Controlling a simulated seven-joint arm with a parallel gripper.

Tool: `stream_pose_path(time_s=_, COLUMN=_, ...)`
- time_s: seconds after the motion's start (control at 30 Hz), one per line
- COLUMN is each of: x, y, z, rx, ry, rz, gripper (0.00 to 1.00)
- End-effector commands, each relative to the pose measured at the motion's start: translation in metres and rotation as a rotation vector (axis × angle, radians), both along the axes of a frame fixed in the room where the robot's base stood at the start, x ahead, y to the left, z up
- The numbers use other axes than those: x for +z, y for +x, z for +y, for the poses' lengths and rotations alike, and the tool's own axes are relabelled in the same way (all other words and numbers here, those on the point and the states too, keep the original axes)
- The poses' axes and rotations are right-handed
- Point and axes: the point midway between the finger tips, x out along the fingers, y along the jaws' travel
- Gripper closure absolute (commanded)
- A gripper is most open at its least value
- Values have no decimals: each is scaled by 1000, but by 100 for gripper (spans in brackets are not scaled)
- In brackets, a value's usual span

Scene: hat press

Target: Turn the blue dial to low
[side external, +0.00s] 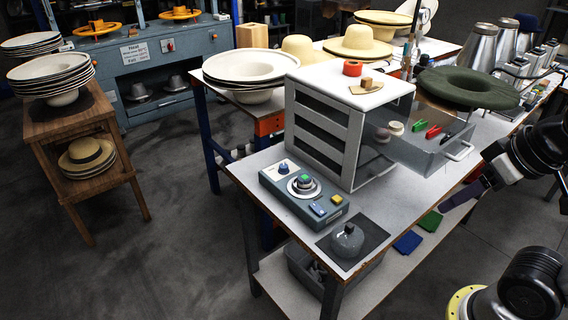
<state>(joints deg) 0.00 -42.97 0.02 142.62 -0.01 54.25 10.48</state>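A grey-blue control box (303,193) sits on the near left part of the white table. A small blue dial (283,168) stands on a white plate at its far left end. The dial's pointer and markings are too small to read. A larger round dial (304,183) with a green top is in the box's middle. A blue button (318,209) and a yellow button (336,199) are at its near right end. My gripper (464,196) is at the right, beyond the table's right edge and well apart from the box. Its fingers are not clear.
A grey slatted cabinet (319,128) stands right behind the box, with an open drawer (440,140) on its right. A round grey pot (347,240) sits on a dark mat (371,238) in front. Blue (407,242) and green (430,221) cloths lie on the lower shelf.

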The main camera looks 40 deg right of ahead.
Motion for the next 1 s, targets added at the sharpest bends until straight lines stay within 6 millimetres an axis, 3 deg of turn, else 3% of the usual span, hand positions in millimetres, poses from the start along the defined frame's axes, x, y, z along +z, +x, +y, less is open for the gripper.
stream_pose_path(time_s=0.27, x=85, y=35, z=0, rx=-358, ry=184, rz=-45, gripper=36)
stream_pose_path(time_s=0.47, x=146, y=89, z=-1, rx=-623, ry=311, rz=-25, gripper=36)
stream_pose_path(time_s=0.6, x=180, y=138, z=-1, rx=-807, ry=390, rz=-1, gripper=36)
stream_pose_path(time_s=0.8, x=202, y=212, z=-1, rx=-1035, ry=470, rz=40, gripper=36)
stream_pose_path(time_s=1.0, x=196, y=285, z=-2, rx=-1227, ry=521, rz=79, gripper=36)
